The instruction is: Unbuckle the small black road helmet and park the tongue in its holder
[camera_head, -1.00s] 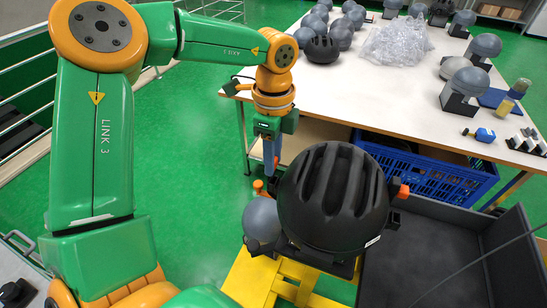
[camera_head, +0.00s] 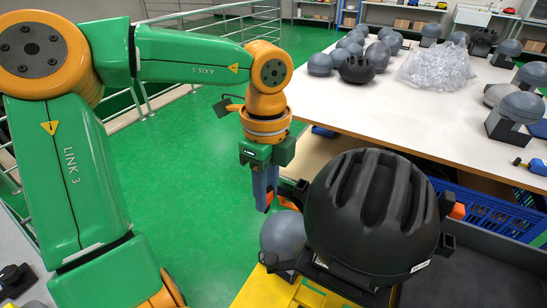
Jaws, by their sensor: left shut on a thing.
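The black vented helmet (camera_head: 372,215) sits on a dark stand above a yellow frame (camera_head: 262,290). My left gripper (camera_head: 266,203) points down just left of the helmet, above a grey ball-shaped form (camera_head: 284,238). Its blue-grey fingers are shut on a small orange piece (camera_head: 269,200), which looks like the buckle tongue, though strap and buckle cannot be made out. Another orange piece (camera_head: 287,203) lies beside the fingertips, close to the helmet. An orange block (camera_head: 458,211) shows at the helmet's right side. I cannot tell which part is the tongue holder. My right gripper is not in view.
A white table (camera_head: 350,105) behind holds grey headforms (camera_head: 319,64), another black helmet (camera_head: 357,69) and clear plastic wrap (camera_head: 437,66). A blue crate (camera_head: 497,212) is under its edge. A dark grey tray (camera_head: 460,280) lies right of the helmet. Green floor is open at left.

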